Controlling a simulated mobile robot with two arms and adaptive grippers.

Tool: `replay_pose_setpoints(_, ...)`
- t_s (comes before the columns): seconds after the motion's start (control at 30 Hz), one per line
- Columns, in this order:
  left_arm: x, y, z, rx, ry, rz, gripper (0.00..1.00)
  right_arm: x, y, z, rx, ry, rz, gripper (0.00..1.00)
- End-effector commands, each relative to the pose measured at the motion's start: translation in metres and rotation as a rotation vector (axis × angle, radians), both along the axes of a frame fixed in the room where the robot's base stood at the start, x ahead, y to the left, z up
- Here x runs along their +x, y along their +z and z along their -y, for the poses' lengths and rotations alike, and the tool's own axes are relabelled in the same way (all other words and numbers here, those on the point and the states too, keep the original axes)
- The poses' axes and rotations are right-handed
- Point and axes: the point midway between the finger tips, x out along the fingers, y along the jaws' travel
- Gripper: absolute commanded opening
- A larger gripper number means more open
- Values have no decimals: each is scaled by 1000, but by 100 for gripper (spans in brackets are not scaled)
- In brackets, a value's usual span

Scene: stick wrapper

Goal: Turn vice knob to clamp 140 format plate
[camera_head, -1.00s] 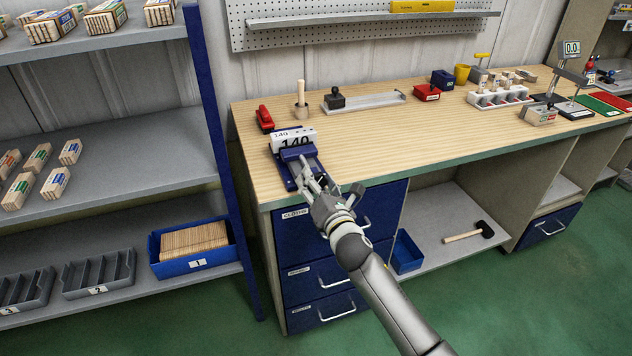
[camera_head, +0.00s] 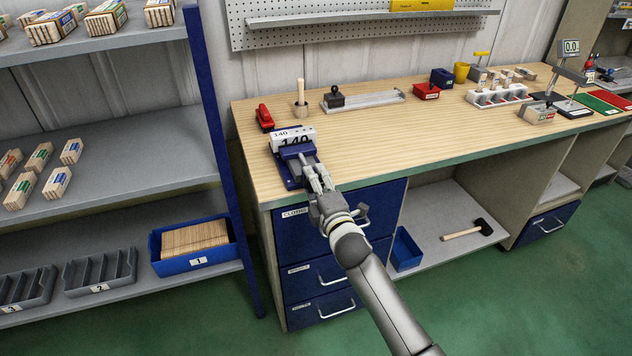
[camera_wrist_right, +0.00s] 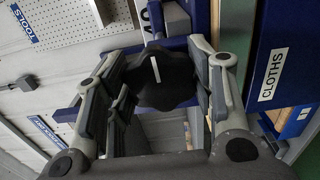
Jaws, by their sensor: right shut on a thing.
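The blue vice (camera_head: 288,178) sits at the left front corner of the wooden workbench. The white format plate (camera_head: 280,138) marked 140 stands upright in its jaws; from here I cannot tell how tightly. My right gripper (camera_head: 317,182) is at the vice's front end and hides the knob in the head view. In the right wrist view, the black lobed vice knob (camera_wrist_right: 172,92) with a white mark lies between the fingers of my right gripper (camera_wrist_right: 162,72), which is shut on it. My left gripper is not in view.
A red tool (camera_head: 264,118) and a holder with a wooden handle (camera_head: 300,108) stand behind the vice. Blue drawers (camera_head: 325,245) with handles lie just below the arm. A shelf rack with a blue upright (camera_head: 215,130) stands close at left. The bench middle is clear.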

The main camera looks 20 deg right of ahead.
Motion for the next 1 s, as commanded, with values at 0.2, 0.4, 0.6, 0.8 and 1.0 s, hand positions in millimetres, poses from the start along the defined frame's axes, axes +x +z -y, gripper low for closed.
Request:
replay_pose_setpoints(0.2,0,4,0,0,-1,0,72,0,-1,0,207,-1,-9,26)
replay_pose_setpoints(0.4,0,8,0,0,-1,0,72,0,-1,0,397,-1,-17,26)
replay_pose_setpoints(0.6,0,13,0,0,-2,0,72,0,-1,0,587,-2,-23,26)
replay_pose_setpoints(0.8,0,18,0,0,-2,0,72,-1,-2,0,775,-2,-30,26)
replay_pose_setpoints(1.0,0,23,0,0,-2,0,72,-1,-2,-1,958,-3,-37,26)
